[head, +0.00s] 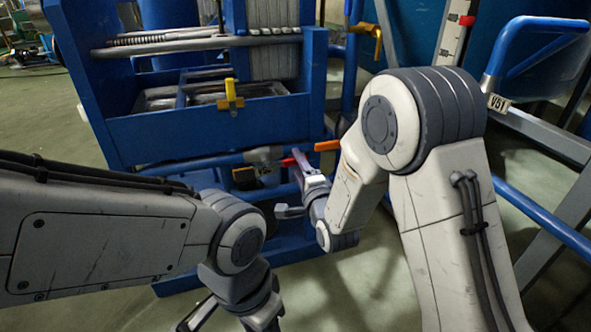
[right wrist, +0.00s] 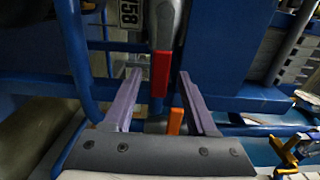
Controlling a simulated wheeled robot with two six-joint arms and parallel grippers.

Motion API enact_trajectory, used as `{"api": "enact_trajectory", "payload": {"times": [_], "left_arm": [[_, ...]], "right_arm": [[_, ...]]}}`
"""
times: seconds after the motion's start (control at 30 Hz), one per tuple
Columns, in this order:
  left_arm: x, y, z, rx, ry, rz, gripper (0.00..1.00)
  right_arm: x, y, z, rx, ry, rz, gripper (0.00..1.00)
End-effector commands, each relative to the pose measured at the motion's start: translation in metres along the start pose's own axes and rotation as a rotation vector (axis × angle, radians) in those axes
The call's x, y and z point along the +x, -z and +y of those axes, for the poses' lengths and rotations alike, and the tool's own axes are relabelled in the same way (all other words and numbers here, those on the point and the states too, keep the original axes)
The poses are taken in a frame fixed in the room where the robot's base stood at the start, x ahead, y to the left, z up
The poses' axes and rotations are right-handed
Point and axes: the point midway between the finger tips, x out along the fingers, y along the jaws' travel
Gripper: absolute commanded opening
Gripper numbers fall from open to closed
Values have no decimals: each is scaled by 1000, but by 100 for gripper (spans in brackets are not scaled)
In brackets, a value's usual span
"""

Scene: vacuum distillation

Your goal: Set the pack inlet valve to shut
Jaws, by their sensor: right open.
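A red valve handle (right wrist: 160,74) points down between the two purple fingers of my right gripper (right wrist: 160,82) in the right wrist view, with gaps on both sides. My right gripper is open. In the head view the right gripper (head: 299,161) is at the low blue pipe, close to the red handle (head: 288,162), and its palm is partly hidden by my arm. An orange handle (head: 327,146) is just right of it; it also shows in the right wrist view (right wrist: 175,121). No readable label names the pack inlet valve. My left gripper (head: 232,315) is low, cut off, its jaw state unclear.
A blue frame (head: 210,130) with a yellow valve handle (head: 230,96) stands behind. Another yellow handle (head: 370,36) is higher on a blue pipe. A label ending in 58 (right wrist: 129,13) is near the red handle. Blue rails (head: 545,222) and a grey beam crowd the right.

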Motion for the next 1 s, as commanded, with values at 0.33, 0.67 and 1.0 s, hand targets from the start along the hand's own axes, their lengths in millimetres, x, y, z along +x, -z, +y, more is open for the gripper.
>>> {"api": "enact_trajectory", "payload": {"times": [0.33,0.67,1.0], "left_arm": [[8,0,-1,0,0,0,50],[8,0,-1,0,0,0,50],[8,0,-1,0,0,0,50]], "right_arm": [[20,0,0,0,0,0,57],[20,0,0,0,-1,0,0],[20,0,0,0,-1,0,0]]}}
